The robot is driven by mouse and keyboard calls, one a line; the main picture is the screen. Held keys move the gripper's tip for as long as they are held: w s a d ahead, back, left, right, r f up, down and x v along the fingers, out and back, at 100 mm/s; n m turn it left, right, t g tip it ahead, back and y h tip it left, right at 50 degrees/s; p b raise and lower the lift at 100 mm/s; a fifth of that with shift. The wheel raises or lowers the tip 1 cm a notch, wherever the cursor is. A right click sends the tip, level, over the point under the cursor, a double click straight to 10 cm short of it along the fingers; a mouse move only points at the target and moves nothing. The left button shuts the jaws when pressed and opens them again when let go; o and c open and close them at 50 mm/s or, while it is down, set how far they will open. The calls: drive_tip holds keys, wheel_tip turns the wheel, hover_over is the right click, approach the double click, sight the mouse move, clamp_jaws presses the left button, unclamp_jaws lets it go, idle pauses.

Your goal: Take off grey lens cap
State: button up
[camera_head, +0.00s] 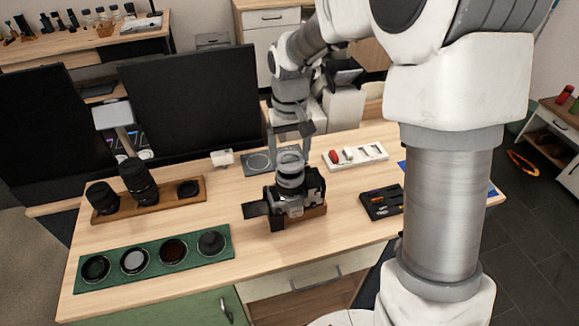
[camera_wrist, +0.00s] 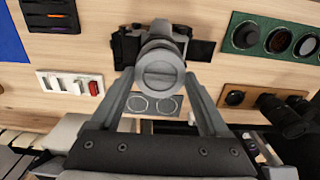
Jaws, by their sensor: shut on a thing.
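A black and silver camera (camera_head: 312,186) sits on a small wooden block on the table, its lens pointing up. It also shows in the wrist view (camera_wrist: 126,48). The round grey lens cap (camera_wrist: 160,75), with a bar across its face, is at the front end of the lens. In the head view the cap (camera_head: 289,157) is at the top of the lens. My gripper (camera_wrist: 162,80) comes from above with one finger on each side of the cap and is shut on it. I cannot tell whether there is a gap between cap and lens.
A green tray (camera_head: 152,282) with several round lens items lies at the front left. A wooden tray (camera_head: 160,205) with lenses is behind it. A white tray (camera_head: 355,164) and a black tray (camera_head: 380,213) lie on the right. Monitors (camera_head: 190,100) stand at the back left.

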sight(290, 160)
drive_tip(key=shift+r+p, duration=1.45)
drive_tip(key=shift+r, duration=0.7)
drive_tip(key=shift+f, duration=0.1)
